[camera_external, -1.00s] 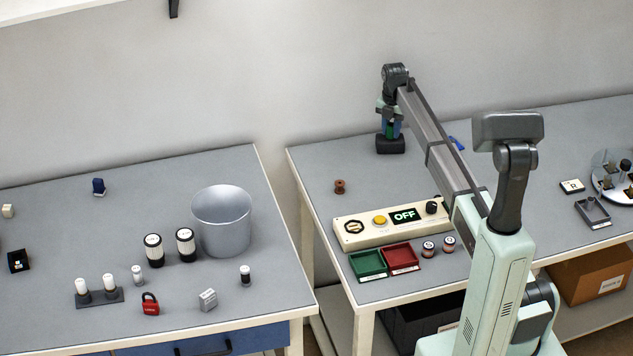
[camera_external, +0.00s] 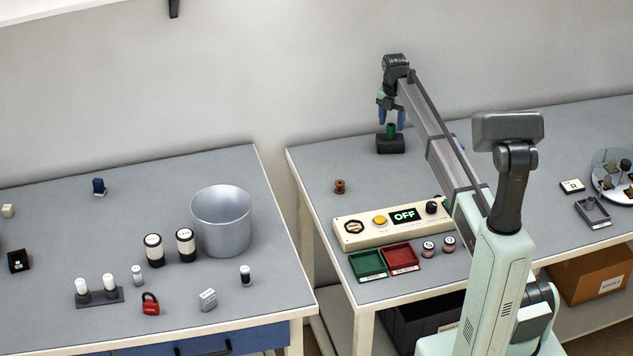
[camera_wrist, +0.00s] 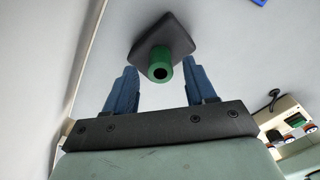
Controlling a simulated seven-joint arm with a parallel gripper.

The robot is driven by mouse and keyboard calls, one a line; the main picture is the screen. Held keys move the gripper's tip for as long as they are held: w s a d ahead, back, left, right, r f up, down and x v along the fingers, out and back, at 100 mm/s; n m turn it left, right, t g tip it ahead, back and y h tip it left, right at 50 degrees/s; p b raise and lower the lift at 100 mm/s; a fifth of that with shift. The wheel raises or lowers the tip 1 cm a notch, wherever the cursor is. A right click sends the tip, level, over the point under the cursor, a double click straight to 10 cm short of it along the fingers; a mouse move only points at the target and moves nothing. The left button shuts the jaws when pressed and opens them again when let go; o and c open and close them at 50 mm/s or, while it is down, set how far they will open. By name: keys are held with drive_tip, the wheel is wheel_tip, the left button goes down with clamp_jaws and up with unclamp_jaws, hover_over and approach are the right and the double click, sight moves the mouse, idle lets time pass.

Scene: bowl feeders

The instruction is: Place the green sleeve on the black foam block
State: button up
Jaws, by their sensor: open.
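The green sleeve (camera_external: 391,130) stands upright on the black foam block (camera_external: 390,146) at the back left of the right-hand table. In the wrist view the green sleeve (camera_wrist: 160,65) shows its open round end, with the black foam block (camera_wrist: 176,38) under it. My gripper (camera_external: 392,120) is open and empty, above the sleeve. Its two blue fingers also show in the wrist view (camera_wrist: 160,82), apart, one on each side of the sleeve and clear of it.
A brown spool (camera_external: 340,187) lies in front of the block. A beige control box (camera_external: 365,235) reading OFF, a green tray (camera_external: 367,264) and a red tray (camera_external: 401,256) are nearer the front. The table around the block is mostly clear.

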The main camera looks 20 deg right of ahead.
sight(391, 125)
wheel_tip(391, 125, up, 9)
idle(0.3)
